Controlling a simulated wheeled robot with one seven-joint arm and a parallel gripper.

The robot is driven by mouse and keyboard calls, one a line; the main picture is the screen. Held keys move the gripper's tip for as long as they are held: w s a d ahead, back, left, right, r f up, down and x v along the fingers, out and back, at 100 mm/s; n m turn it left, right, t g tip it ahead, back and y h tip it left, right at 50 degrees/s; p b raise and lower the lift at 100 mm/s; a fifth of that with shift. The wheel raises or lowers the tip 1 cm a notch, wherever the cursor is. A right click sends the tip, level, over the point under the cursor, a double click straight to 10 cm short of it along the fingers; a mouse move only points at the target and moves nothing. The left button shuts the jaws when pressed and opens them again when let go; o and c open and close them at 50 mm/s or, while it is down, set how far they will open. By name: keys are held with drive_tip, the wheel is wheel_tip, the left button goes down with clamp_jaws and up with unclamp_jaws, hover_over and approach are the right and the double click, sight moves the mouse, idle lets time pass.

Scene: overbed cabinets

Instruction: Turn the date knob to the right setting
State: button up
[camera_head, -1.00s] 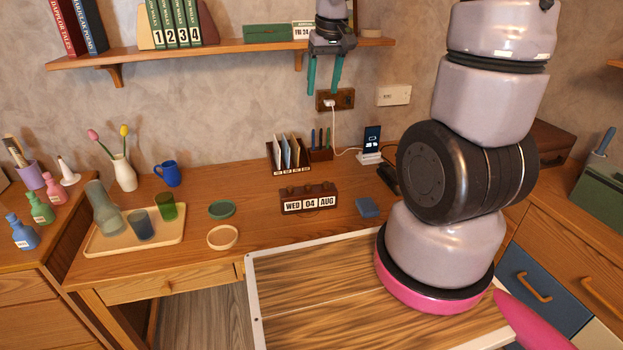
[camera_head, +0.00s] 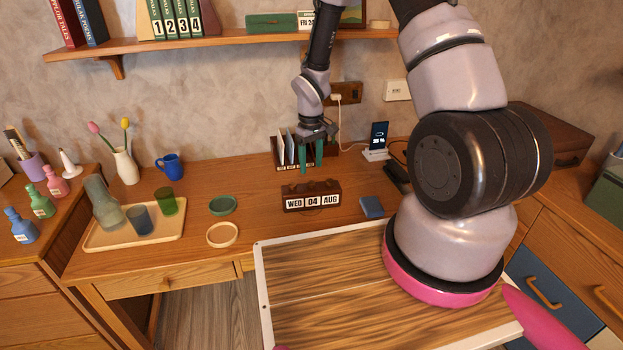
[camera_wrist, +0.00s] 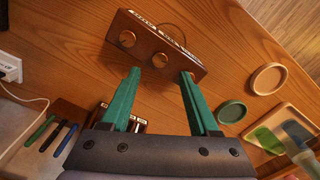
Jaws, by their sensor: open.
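A brown wooden desk calendar (camera_head: 311,203) stands on the desk and reads WED 04 AUG on white cards. In the wrist view the calendar block (camera_wrist: 150,42) shows several round knobs on its side, among them a middle knob (camera_wrist: 160,60); the knob near my right fingertip is partly hidden. My gripper (camera_head: 312,170) is open, with green fingers pointing down, just above and behind the calendar. In the wrist view my gripper (camera_wrist: 160,73) has its fingertips apart, near the knob side, with nothing between them. Contact cannot be told.
A letter holder (camera_head: 283,150) stands close behind my gripper. A phone on a stand (camera_head: 377,140) and a blue block (camera_head: 371,206) are to the right. A green dish (camera_head: 222,205), a cream dish (camera_head: 223,234) and a tray (camera_head: 95,243) are left. The shelf calendar (camera_head: 306,20) reads FRI 24.

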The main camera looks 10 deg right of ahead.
sight(311, 183)
wheel_tip(311, 183, down, 6)
drive_tip(key=shift+f, duration=0.1)
clamp_jaws()
drive_tip(key=shift+m, duration=0.3)
